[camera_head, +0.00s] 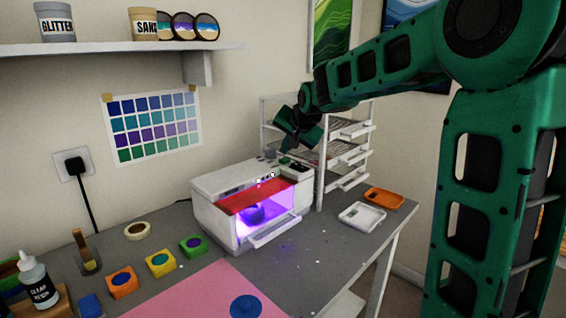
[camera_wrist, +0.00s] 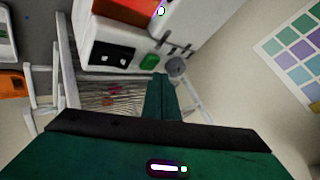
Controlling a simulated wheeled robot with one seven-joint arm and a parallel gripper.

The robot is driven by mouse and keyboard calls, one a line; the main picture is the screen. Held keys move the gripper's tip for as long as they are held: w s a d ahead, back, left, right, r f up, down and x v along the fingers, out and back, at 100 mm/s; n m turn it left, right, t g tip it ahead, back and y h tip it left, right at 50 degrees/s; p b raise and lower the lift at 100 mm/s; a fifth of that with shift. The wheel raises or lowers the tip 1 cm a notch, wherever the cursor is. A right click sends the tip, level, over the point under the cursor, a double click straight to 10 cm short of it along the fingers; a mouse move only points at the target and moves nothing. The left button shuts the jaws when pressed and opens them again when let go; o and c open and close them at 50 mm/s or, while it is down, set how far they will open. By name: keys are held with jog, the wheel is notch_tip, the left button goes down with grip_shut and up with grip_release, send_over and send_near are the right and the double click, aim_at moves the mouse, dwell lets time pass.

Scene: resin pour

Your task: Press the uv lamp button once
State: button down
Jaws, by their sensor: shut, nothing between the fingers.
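The UV lamp (camera_head: 210,205) is a white box on the table with a red-tinted window; purple light glows inside around a dark round piece. In the wrist view, its top (camera_wrist: 138,20) carries a green button (camera_wrist: 150,61), a grey knob (camera_wrist: 176,67) and dark panels. My gripper (camera_head: 286,157) is above the lamp's back right part, pointing down. In the wrist view, my gripper (camera_wrist: 160,78) is shut and empty, its tip close to the green button. I cannot tell whether it touches the button.
A white rack (camera_head: 319,180) stands right behind the lamp. A white tray (camera_head: 362,216) and an orange tray (camera_head: 384,197) lie to its right. Several coloured moulds, a resin bottle (camera_head: 38,283) and a pink mat (camera_head: 205,292) are at the front left. A shelf (camera_head: 120,47) hangs above.

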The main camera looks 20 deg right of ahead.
jog(key=shift+r, duration=2.5)
jog(key=g, duration=0.2)
send_near(286, 161)
jog(key=s+d+f, duration=0.3)
jog(key=d, duration=0.2)
jog(key=s+d+f+n+g, duration=0.1)
jog(key=s+d+f+g, duration=0.15)
jog(key=s, duration=0.55)
jog(key=s+d+f+g, duration=0.1)
jog(key=s+f, duration=0.3)
jog(key=s, duration=0.3)
jog(key=s+f+n+g, duration=0.1)
jog(key=s+f, duration=0.3)
jog(key=s, duration=0.7)
jog(key=s+a+f+n+g, duration=0.1)
jog(key=s+f+g, duration=0.2)
jog(key=s, duration=0.8)
jog(key=shift+s+a+f+y, duration=0.25)
jog(key=shift+s+f+y, duration=0.05)
jog(key=shift+f, duration=0.4)
